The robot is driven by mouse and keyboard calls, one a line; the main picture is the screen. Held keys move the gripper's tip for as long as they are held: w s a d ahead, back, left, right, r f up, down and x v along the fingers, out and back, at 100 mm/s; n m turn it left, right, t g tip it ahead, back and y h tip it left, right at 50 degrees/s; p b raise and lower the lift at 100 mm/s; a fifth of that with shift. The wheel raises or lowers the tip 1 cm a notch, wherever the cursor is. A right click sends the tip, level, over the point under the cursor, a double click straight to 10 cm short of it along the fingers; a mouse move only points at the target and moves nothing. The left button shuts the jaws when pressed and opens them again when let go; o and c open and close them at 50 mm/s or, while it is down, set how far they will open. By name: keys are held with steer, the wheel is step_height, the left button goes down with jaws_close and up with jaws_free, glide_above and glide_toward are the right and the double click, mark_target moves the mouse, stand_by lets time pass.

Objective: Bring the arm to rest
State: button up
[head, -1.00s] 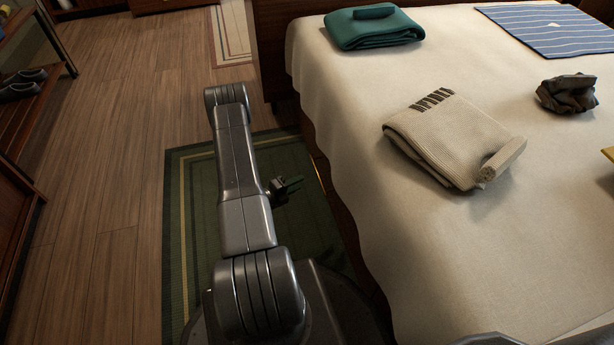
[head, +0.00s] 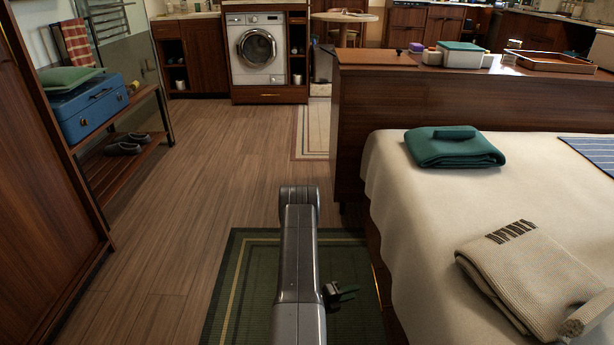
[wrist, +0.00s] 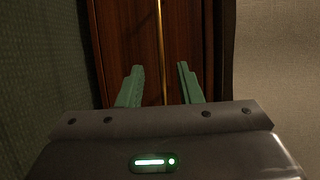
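My arm is folded low beside the bed in the head view, above the green rug (head: 238,300). My gripper (head: 345,292) shows as a small dark shape to the right of the arm, close to the bed's side. In the wrist view my gripper (wrist: 160,72) has its two green fingers apart with nothing between them. It faces dark reddish-brown wood panels (wrist: 128,40) with a thin brass-coloured line. My arm hides part of the rug.
The bed (head: 420,220) stands to the right, with a folded teal towel (head: 455,150) and a folded beige knit (head: 525,275) on it. A shoe rack (head: 120,165) with a blue suitcase (head: 92,108) is at left. The wooden floor (head: 215,170) ahead is clear.

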mark_target(377, 285)
steer(key=b+x, duration=0.3)
steer(key=x, duration=0.8)
steer(key=shift+w+d+b, duration=0.1)
steer(key=shift+d+b, duration=0.2)
steer(key=shift+d, duration=0.1)
steer(key=shift+a, duration=0.2)
steer(key=shift+r, duration=0.1)
